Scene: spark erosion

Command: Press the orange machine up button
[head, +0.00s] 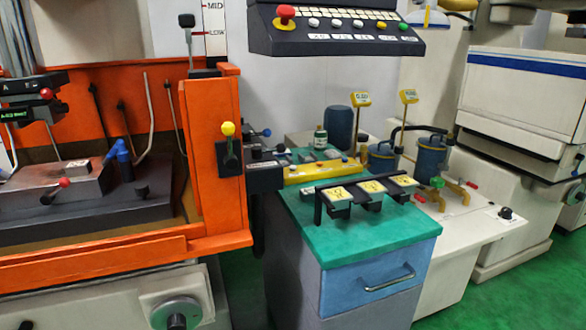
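The orange machine (213,150) fills the left side of the head view, with an open orange tank around a dark work table (90,200). On its right post is a black lever switch with a yellow knob (228,129). A black control panel (335,38) hangs at the top centre. It has a red mushroom button (285,14), a row of white buttons (337,24), a yellow button (381,26) and a green button (403,27). Labels are too small to read, so I cannot tell which control is the up button. Neither gripper is in view.
A cabinet with a green top (370,240) stands right of the machine, carrying a yellow bar (323,172) and a black rack with yellow labels. Blue canisters (431,158) sit on a white bench behind. Green floor (488,300) shows at the lower right.

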